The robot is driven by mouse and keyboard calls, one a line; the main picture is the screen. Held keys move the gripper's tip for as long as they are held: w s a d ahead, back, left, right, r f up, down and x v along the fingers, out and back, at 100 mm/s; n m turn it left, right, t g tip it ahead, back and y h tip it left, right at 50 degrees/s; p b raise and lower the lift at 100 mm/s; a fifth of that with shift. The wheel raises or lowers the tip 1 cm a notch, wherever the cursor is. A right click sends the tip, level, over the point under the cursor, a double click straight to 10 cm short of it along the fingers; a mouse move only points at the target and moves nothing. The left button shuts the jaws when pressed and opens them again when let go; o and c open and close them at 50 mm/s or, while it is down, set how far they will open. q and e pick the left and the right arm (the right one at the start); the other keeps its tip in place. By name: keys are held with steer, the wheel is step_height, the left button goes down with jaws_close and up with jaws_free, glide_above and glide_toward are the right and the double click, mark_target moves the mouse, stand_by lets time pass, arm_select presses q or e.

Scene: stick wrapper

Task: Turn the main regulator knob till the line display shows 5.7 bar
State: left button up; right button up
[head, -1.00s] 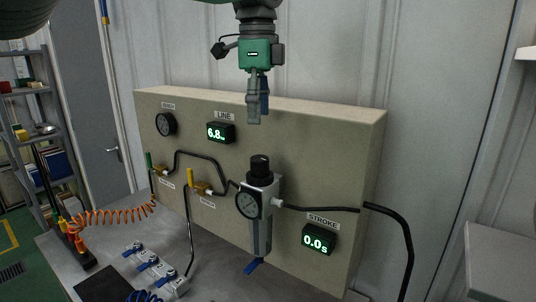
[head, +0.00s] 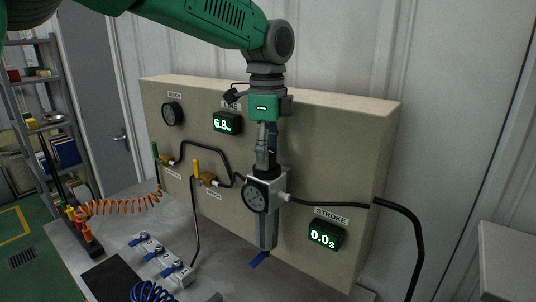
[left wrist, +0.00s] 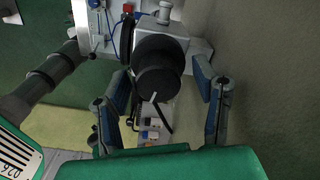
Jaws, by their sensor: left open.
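The main regulator (head: 265,195) is a grey body with a round gauge, mounted on the beige panel. Its black knob (left wrist: 158,72) shows from above in the left wrist view, with a white mark on its top. In the head view the knob is mostly hidden behind my fingers. My left gripper (head: 265,165) points down at the knob. Its open fingers stand on either side of the knob, with visible gaps. The line display (head: 227,123) reads 6.8 in green. My right gripper is not in view.
The stroke display (head: 325,235) reads 0.0 s. Yellow-handled (head: 196,168) and green-handled valves sit left of the regulator, joined by black pipe. Blue-tipped fittings (head: 162,256) lie on the bench. The panel face is close behind my gripper.

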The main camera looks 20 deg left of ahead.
arm_select(q)
steer(key=shift+s+f, duration=0.1)
steer(key=shift+f, duration=0.1)
steer(key=shift+f, duration=0.1)
steer(key=shift+d, duration=0.15)
steer(key=c, duration=1.1)
steer(key=shift+c, duration=0.2)
